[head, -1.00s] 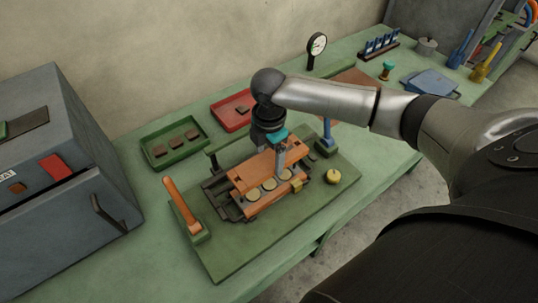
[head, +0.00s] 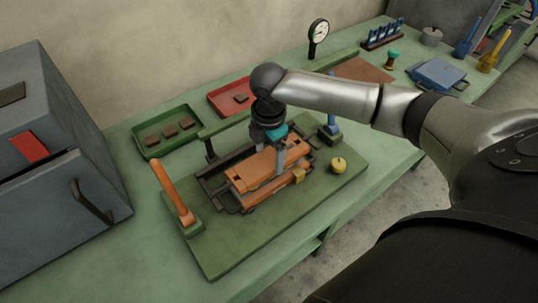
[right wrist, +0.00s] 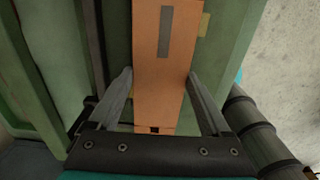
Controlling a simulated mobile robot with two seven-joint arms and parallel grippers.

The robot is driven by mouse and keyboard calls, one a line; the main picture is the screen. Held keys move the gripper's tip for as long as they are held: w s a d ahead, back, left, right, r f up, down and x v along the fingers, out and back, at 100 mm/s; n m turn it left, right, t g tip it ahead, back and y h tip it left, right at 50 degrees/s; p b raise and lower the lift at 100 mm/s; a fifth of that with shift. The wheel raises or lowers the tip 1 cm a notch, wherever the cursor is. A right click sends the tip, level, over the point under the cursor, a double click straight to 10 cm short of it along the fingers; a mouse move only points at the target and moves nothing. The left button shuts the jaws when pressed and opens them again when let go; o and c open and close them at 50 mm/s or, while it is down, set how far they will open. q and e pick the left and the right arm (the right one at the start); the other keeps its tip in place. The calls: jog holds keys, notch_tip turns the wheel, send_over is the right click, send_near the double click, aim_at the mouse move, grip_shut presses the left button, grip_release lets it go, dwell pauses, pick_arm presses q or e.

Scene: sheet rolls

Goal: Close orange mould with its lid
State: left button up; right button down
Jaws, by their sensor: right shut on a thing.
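The orange mould (head: 240,192) sits in a dark frame (head: 215,185) on a green board. Its orange lid (head: 262,170) lies over it, and the top of the mould is hidden beneath. I cannot tell whether the lid is fully seated. My right gripper (head: 281,165) comes down from above and is shut on the lid. In the right wrist view the lid (right wrist: 165,75) is a long orange plate with a grey strip, lying between the two fingers (right wrist: 160,80). My left gripper is out of view.
An orange lever (head: 172,190) stands at the board's left and a blue-handled one (head: 331,122) at its back right. A yellow knob (head: 338,165) is right of the mould. Green (head: 148,140) and red (head: 222,112) trays lie behind; a grey oven (head: 60,190) stands left.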

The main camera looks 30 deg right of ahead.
jog(key=shift+f, duration=0.5)
jog(key=shift+w+f, duration=0.1)
jog(key=shift+f, duration=1.15)
jog(key=shift+c, duration=0.9)
grip_release()
jog(key=shift+o, duration=0.8)
jog(key=shift+f, duration=0.1)
